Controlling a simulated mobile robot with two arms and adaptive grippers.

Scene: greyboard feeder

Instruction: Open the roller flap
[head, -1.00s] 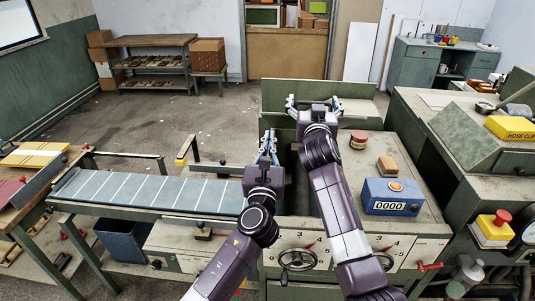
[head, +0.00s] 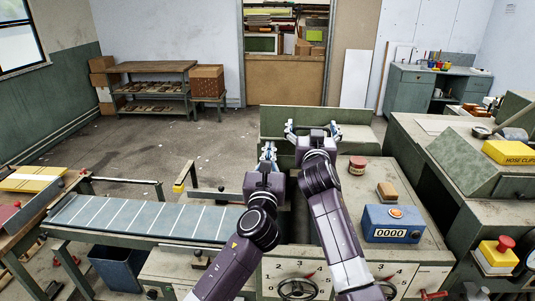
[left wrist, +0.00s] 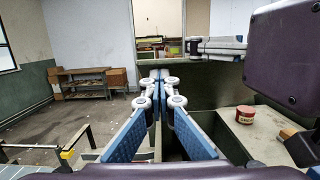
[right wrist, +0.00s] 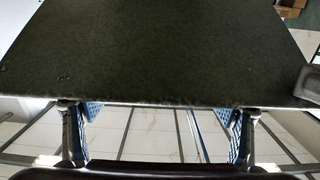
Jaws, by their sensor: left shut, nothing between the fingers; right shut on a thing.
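The roller flap, which I take to be the wide green panel (head: 316,115), stands up along the back of the machine (head: 350,205). It fills the upper part of the right wrist view (right wrist: 160,50) and shows behind my grippers in the left wrist view (left wrist: 215,90). My right gripper (head: 312,128) is at the flap, its fingers well apart in the right wrist view (right wrist: 160,112), where the panel edge crosses at the fingertips. What they touch is partly hidden. My left gripper (head: 268,150) is shut and empty, left of the right gripper and short of the flap.
A red tin (head: 358,165), a brown block (head: 387,191) and a blue counter box (head: 395,223) stand on the machine top, right of my arms. A striped conveyor (head: 145,217) runs off left. A green machine with a yellow box (head: 510,152) stands at right.

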